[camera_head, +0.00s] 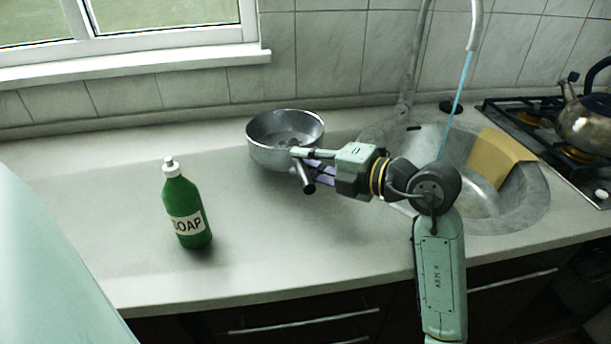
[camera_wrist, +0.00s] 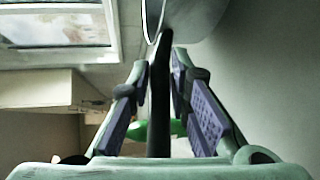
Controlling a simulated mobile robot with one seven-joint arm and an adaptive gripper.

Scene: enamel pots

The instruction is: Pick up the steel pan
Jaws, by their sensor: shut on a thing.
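The steel pan (camera_head: 264,153) is a round grey metal pan near the back of the counter, left of the sink. Its side and rim also show at the top of the wrist view (camera_wrist: 195,15). My gripper (camera_head: 303,165) is at the pan's front right, reaching in from the right. It is shut on the pan's dark handle (camera_wrist: 158,90), which runs between the two purple-padded fingers in the wrist view. The handle's end sticks out below the fingers in the head view. I cannot tell whether the pan is clear of the counter.
A green soap bottle (camera_head: 187,212) stands upright at the front left of the counter (camera_head: 110,200). The sink (camera_head: 525,207) with running water lies to the right, a yellow cloth (camera_head: 500,157) on its edge. A kettle (camera_head: 590,122) stands on the stove.

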